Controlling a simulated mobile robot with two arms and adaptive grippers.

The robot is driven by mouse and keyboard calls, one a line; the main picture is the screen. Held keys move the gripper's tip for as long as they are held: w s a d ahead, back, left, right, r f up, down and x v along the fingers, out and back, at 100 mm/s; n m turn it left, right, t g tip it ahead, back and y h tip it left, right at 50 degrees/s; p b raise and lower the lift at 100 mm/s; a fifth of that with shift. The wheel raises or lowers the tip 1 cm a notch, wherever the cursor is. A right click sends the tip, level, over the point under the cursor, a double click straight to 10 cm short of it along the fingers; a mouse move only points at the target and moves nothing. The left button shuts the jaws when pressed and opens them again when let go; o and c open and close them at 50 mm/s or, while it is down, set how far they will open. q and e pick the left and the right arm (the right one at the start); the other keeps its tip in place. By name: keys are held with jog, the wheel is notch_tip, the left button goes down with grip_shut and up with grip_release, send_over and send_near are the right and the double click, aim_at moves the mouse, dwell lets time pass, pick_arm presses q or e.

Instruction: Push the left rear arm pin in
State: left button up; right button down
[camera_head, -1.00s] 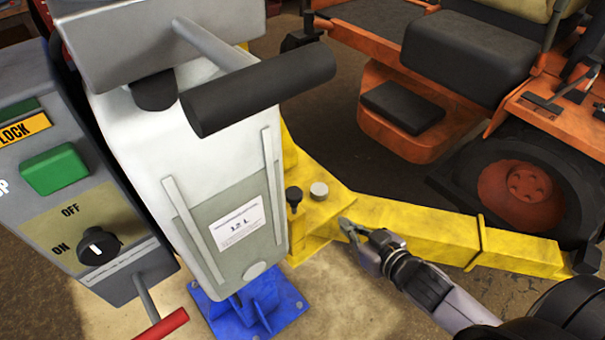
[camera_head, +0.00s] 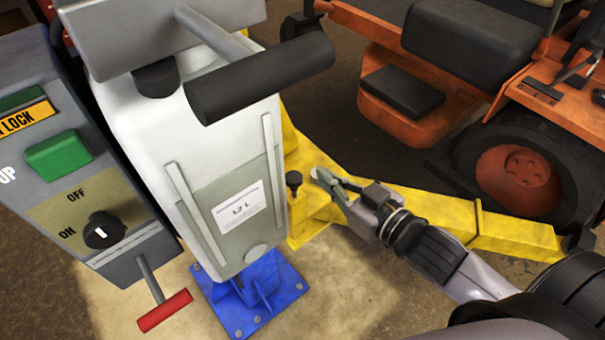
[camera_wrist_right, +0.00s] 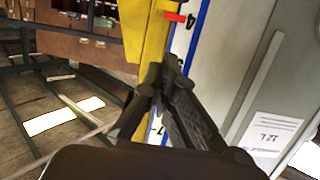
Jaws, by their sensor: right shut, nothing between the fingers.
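A black-knobbed pin (camera_head: 294,180) stands upright at the inner end of the yellow lift arm (camera_head: 515,234), beside the grey-white column (camera_head: 170,140). My right gripper (camera_head: 318,174) reaches in from the lower right in the head view. Its fingers are shut and empty. The tips are just right of the black knob, apart from it in the picture, and they cover the round grey cap on the arm. In the wrist view, the shut fingers (camera_wrist_right: 160,72) point toward a yellow part (camera_wrist_right: 148,30) and the column side. The pin cannot be made out there. My left gripper is not in view.
A black padded handle (camera_head: 262,78) juts from the column above the pin. A grey control box (camera_head: 85,195) with a green button stands left. The column's blue base (camera_head: 262,295) is bolted to the floor. An orange mower (camera_head: 415,140) stands behind the yellow arm.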

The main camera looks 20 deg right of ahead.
jog(key=p, duration=0.3)
send_over(301, 182)
jog(key=s, duration=0.1)
jog(key=f, duration=0.5)
jog(key=shift+w+f, duration=0.2)
jog(key=shift+f, duration=0.2)
notch_tip(301, 182, down, 4)
jog(key=shift+r+b, duration=0.1)
jog(key=shift+b, duration=0.85)
jog(key=shift+r, duration=0.1)
